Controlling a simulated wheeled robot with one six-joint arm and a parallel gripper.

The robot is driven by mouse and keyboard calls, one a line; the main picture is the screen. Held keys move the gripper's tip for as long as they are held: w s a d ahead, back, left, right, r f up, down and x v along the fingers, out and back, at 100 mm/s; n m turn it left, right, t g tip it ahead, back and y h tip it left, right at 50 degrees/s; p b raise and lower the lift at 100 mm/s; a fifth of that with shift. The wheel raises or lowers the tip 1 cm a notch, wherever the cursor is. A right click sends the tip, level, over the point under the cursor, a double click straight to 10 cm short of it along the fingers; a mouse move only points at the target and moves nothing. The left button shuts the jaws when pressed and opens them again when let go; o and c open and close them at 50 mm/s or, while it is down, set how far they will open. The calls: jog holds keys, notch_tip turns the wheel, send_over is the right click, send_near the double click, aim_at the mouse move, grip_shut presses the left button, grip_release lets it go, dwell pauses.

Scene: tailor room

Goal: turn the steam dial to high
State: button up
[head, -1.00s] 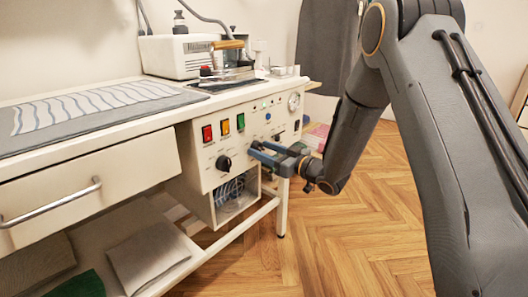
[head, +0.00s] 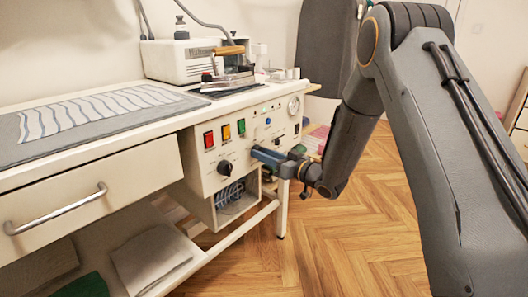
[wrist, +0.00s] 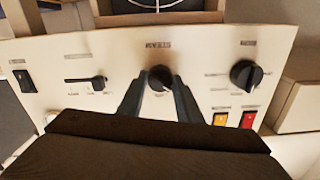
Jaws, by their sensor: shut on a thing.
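The steam dial (wrist: 160,76) is a round black knob on the cream control panel (wrist: 200,60), with an inverted STEAM label beside it in the wrist view. My gripper (wrist: 159,86) is shut on this dial, one dark finger on each side of it. A small pale mark shows on the knob, but its setting is too blurred to read. In the head view my gripper (head: 256,153) reaches the panel from the right, and its blue fingers hide the dial.
A second black knob (head: 224,167) sits left of my gripper, also seen in the wrist view (wrist: 246,73). Red (head: 209,139), amber and green switches are above it. A black lever switch (wrist: 98,83) is on the dial's other side. An open cubby (head: 237,199) lies below.

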jog(key=shift+m+p, duration=5.3)
jog(key=shift+m, duration=5.6)
jog(key=o, duration=1)
jog(key=shift+o, duration=0.2)
